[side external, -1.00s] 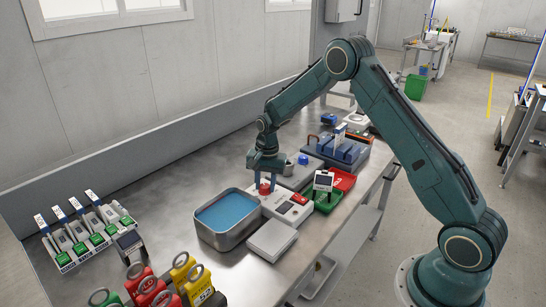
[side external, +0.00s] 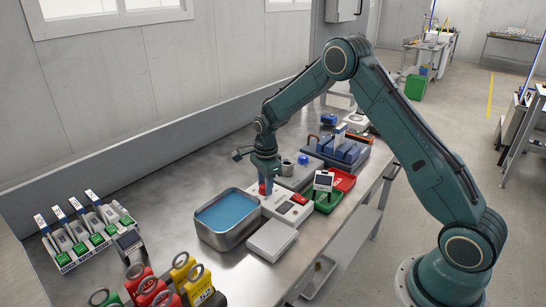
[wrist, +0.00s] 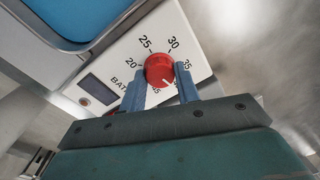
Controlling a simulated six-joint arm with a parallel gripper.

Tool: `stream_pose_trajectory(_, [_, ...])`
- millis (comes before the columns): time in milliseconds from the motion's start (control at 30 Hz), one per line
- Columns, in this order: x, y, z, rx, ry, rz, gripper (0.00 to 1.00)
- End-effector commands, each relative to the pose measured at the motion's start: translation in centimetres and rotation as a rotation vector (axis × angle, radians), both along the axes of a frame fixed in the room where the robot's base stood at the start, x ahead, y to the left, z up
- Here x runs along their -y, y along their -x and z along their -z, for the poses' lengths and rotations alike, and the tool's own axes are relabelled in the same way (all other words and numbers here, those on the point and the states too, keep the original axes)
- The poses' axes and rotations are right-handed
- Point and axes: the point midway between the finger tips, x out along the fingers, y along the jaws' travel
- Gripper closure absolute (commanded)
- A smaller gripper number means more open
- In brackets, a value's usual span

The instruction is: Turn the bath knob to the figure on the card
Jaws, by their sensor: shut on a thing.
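The red bath knob (wrist: 160,70) sits on the white control panel (wrist: 125,55), whose dial reads 20, 25, 30 and 35, with a partly covered figure ending in 5 below. A white mark on the knob faces the lower right, between 35 and that figure. My gripper (wrist: 161,80) is shut on the knob, one blue finger on each side. In the side view my gripper (side external: 266,188) points down at the panel, beside the blue-filled metal bath (side external: 228,240). A small white card on a stand (side external: 323,181) is right of the panel; its figure is too small to read.
A pale flat box (side external: 271,240) lies in front of the panel. Green and red trays (side external: 342,181) and a blue block unit (side external: 345,150) stand to the right. Tagged items (side external: 185,285) and a rack (side external: 88,240) are at left. Bare bench lies behind the bath.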

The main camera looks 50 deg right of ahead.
Motion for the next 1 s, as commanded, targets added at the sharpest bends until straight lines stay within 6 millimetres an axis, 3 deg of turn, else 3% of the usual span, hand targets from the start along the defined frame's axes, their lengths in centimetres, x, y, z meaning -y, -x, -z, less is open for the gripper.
stream_pose_trajectory(600, [0.04, -0.08, -0.12, 0.002, 0.002, 0.060, 0.91])
stream_pose_trajectory(633, [0.04, -0.08, -0.12, 0.002, 0.002, 0.060, 0.65])
stream_pose_trajectory(733, [0.04, -0.07, -0.09, 0.002, 0.002, 0.059, 0.47])
stream_pose_trajectory(1000, [0.01, -0.03, -0.04, 0.001, 0.000, 0.058, 0.47])
